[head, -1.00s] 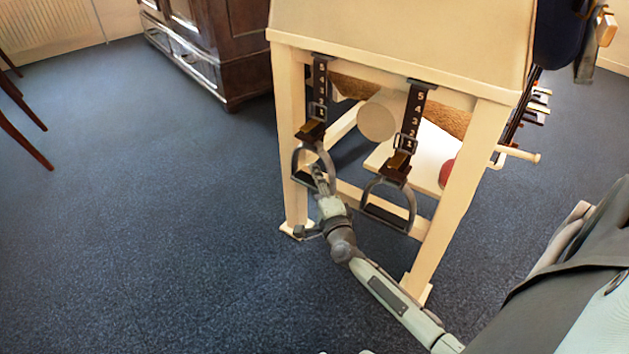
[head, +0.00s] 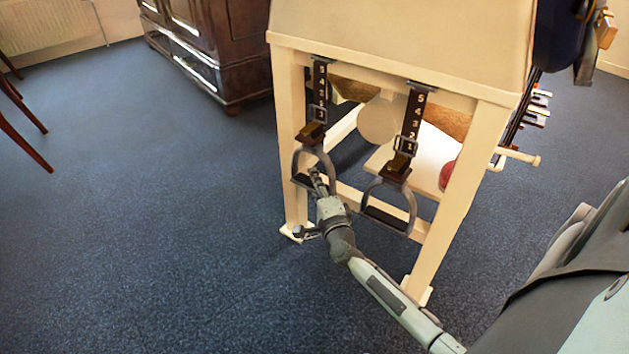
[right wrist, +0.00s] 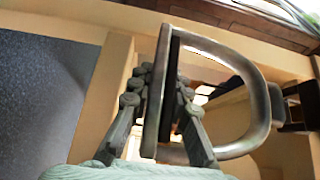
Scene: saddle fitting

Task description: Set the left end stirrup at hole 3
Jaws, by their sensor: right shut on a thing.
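The left end stirrup (head: 297,164) is a grey metal arch with a dark tread, hanging from a dark numbered strap (head: 320,80) at the left of the stand's end. A buckle (head: 317,113) sits low on that strap; the hole it is at is too small to read. My right gripper (head: 316,180) reaches up to the stirrup's tread from below. In the right wrist view its fingers (right wrist: 165,108) lie on both sides of the tread (right wrist: 156,95), shut on it. The second stirrup (head: 411,205) hangs on the right strap (head: 414,112), untouched. My left gripper is not in view.
The cream wooden stand (head: 459,190) has legs on both sides of the stirrups and a peg (head: 520,155) at right. A dark cabinet (head: 235,50) stands behind at left. Open blue carpet (head: 150,230) lies to the left and front.

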